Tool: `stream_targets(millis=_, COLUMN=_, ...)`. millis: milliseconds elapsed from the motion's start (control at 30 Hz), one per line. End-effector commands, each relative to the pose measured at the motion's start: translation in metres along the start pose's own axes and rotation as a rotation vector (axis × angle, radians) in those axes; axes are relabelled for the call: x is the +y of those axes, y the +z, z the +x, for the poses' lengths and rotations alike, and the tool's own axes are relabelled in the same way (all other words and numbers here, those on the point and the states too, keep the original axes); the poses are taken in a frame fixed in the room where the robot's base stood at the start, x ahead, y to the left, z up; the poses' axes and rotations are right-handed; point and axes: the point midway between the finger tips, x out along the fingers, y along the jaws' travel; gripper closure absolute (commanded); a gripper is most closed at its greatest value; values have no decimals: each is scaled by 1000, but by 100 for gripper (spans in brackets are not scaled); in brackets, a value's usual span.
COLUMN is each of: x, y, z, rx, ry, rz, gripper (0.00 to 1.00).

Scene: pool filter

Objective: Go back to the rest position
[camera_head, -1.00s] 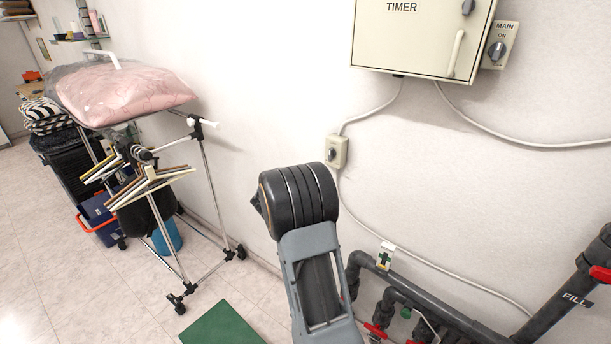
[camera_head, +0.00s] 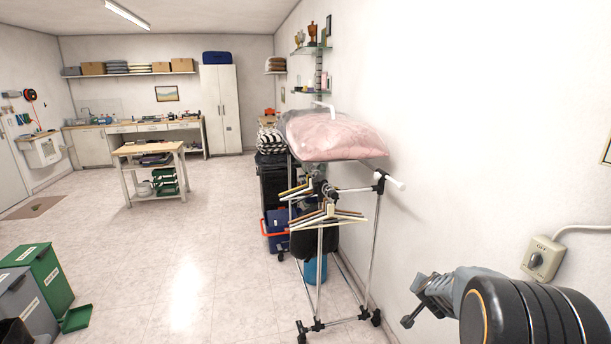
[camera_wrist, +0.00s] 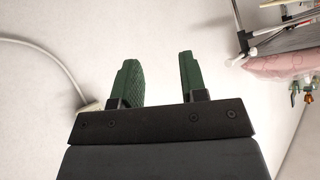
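In the wrist view my gripper (camera_wrist: 158,80) shows two green fingers standing apart with a clear gap. The gap is empty, with only white wall behind it. A switch box (camera_head: 543,258) marked OFF is on the wall just right of and above my arm. In the wrist view a pale box partly hidden behind the left finger has a cable running up from it.
A clothes rack (camera_head: 372,250) with hangers and a pink bagged bundle (camera_head: 330,135) stands left of my arm along the wall. Green and grey bins (camera_head: 45,275) stand at the lower left. A workbench table (camera_head: 150,152) is farther back. The tiled floor (camera_head: 190,250) between is clear.

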Motion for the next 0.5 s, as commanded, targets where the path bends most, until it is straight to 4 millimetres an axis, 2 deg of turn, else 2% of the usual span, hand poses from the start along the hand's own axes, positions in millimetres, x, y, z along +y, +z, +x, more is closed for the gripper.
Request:
stream_targets(millis=33, x=-17, y=18, z=-23, rx=-103, ry=-66, rz=-39, gripper=61)
stream_targets(millis=100, x=-33, y=47, z=-59, rx=-261, ry=-131, rz=-104, gripper=61)
stream_targets(millis=167, x=-39, y=72, z=-95, rx=-392, ry=-163, rz=-174, gripper=61)
stream_targets(millis=200, x=-40, y=88, z=-121, rx=-475, ry=-172, rz=-226, gripper=61)
stream_targets(millis=333, x=-25, y=126, z=-196, rx=-658, ry=-145, rz=-395, gripper=61)
stream_targets(millis=400, x=-15, y=136, z=-226, rx=-698, ry=-124, rz=-472, gripper=61)
stream_targets(millis=500, x=-6, y=142, z=-255, rx=-694, ry=-112, rz=-560, gripper=61)
